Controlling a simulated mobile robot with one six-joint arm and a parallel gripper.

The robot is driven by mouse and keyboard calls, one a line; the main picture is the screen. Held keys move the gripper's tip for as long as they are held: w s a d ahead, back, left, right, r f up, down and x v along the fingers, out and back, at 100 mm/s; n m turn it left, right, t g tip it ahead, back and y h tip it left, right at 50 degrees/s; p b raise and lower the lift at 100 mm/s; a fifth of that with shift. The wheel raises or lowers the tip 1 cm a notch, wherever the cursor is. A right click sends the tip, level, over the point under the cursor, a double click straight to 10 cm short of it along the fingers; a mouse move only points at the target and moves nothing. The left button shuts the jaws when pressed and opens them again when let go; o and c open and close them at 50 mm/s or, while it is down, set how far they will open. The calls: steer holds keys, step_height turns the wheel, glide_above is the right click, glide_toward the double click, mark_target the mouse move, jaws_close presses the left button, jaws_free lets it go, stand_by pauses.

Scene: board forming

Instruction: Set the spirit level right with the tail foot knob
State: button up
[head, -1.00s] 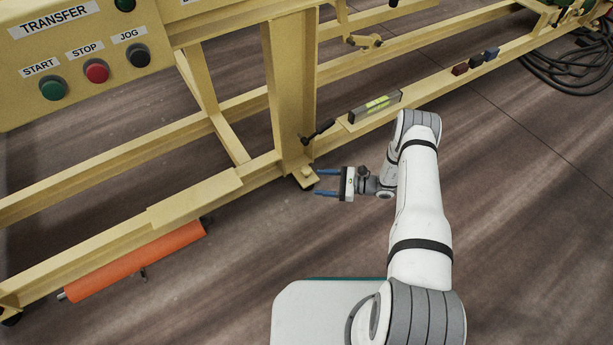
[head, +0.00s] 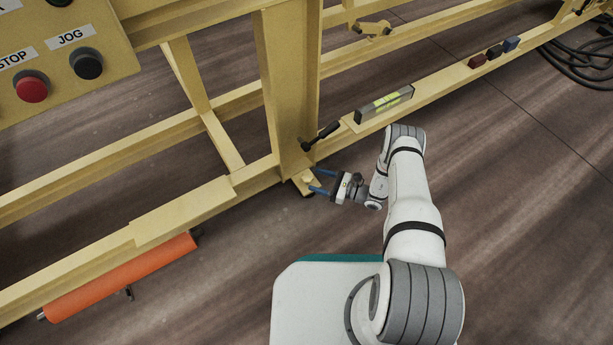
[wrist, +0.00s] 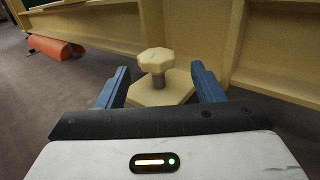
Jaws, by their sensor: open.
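The spirit level (head: 384,103) lies on the lower yellow rail, with a yellow-green vial in its middle; the bubble is too small to read. In the head view the knob (head: 307,177) shows small at the base of the upright post. My gripper (head: 318,181) is open at the knob. In the wrist view its blue fingers (wrist: 160,82) stand on either side of the knob and stem, with gaps on both sides.
A black-handled lever (head: 322,134) sticks out from the post just above my gripper. Small dark and blue blocks (head: 494,52) sit farther along the rail. An orange roller (head: 120,276) lies low at the left.

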mark_target(308, 177)
steer(key=b+x, duration=0.1)
steer(key=x, duration=0.3)
steer(key=shift+a, duration=0.4)
steer(key=shift+c, duration=0.3)
steer(key=shift+w+d, duration=0.1)
steer(key=c, duration=0.9)
